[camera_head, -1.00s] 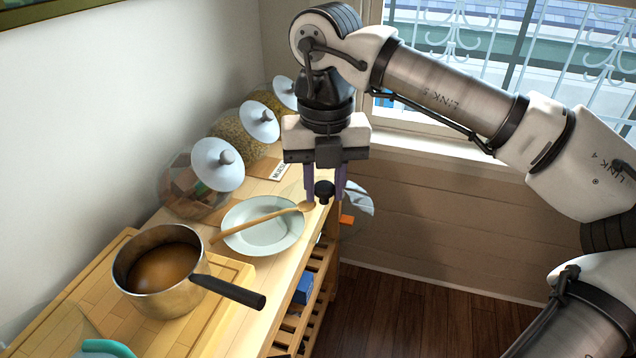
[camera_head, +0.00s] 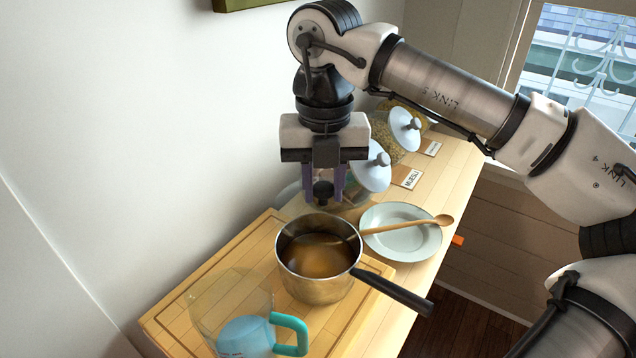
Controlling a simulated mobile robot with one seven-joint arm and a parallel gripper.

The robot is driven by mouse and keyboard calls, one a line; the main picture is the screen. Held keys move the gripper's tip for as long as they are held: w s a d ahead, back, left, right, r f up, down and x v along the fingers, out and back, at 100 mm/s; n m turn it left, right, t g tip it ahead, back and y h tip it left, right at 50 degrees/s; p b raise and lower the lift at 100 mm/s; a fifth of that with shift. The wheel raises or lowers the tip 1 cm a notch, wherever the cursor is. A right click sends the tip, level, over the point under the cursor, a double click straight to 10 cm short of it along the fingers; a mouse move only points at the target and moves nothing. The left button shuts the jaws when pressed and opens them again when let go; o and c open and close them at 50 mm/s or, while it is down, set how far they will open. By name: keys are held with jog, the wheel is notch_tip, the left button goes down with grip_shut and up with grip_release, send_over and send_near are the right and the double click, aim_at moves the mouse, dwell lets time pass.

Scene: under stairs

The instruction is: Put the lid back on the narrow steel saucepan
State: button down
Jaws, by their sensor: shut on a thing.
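The narrow steel saucepan (camera_head: 312,290) stands uncovered on a wooden board, with brownish contents and a black handle pointing to the lower right. My gripper (camera_head: 324,188) points down just above and behind the pan's far rim. Its purple fingers are shut on the black knob (camera_head: 323,191) of the lid. The lid's clear glass is hard to make out against the background. It seems to hang level and apart from the pan, but the exact gap cannot be told.
A clear jug with a turquoise handle (camera_head: 291,336) stands in front of the pan. A pale plate (camera_head: 399,243) with a wooden spoon (camera_head: 425,222) lies to the right, the spoon's end by the pan rim. Glass jars with pale lids (camera_head: 404,128) stand behind. The board (camera_head: 232,262) is bare at left.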

aim_at(318, 202)
jog(key=shift+a, duration=0.4)
notch_tip(318, 202, down, 5)
jog(key=b, duration=0.3)
jog(key=shift+f+b, duration=0.2)
jog(key=shift+b, duration=0.2)
jog(key=shift+f, duration=0.3)
jog(key=shift+f+b, duration=1)
jog(key=shift+b, duration=0.45)
jog(key=shift+r, duration=0.1)
dwell(0.4)
jog(key=c, duration=1)
grip_release()
jog(key=shift+c, duration=0.2)
jog(key=shift+o, duration=0.4)
jog(key=o, duration=0.4)
